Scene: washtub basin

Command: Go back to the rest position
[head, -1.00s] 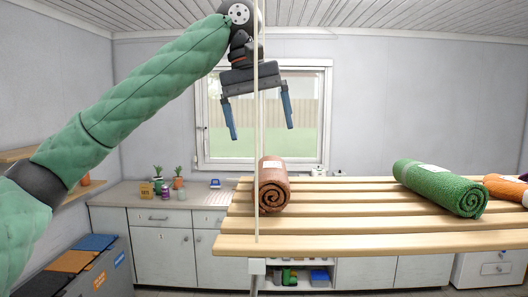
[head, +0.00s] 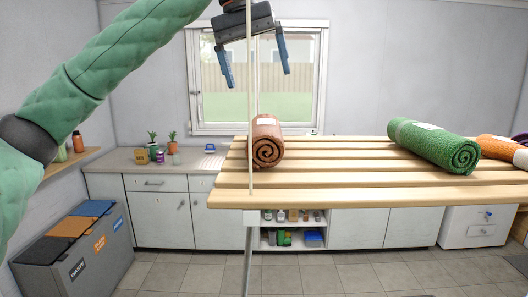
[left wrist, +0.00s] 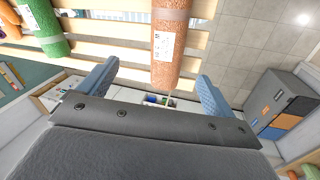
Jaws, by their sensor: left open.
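My left gripper (head: 254,66) hangs in front of the window, its two blue fingers spread wide with nothing between them. It is above the brown rolled towel (head: 268,140) and apart from it. In the left wrist view my left gripper (left wrist: 160,85) is open, with the brown rolled towel (left wrist: 168,50) beyond its fingers. The towel lies on the wooden slatted rack (head: 330,197), near its left end. My right gripper is not in view.
A green rolled towel (head: 433,145) and an orange one (head: 503,150) lie farther right on the rack. A thin pale cord (head: 251,110) runs vertically by the gripper. Grey bins (head: 85,262) stand at the lower left. A counter (head: 120,163) with small plants is behind.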

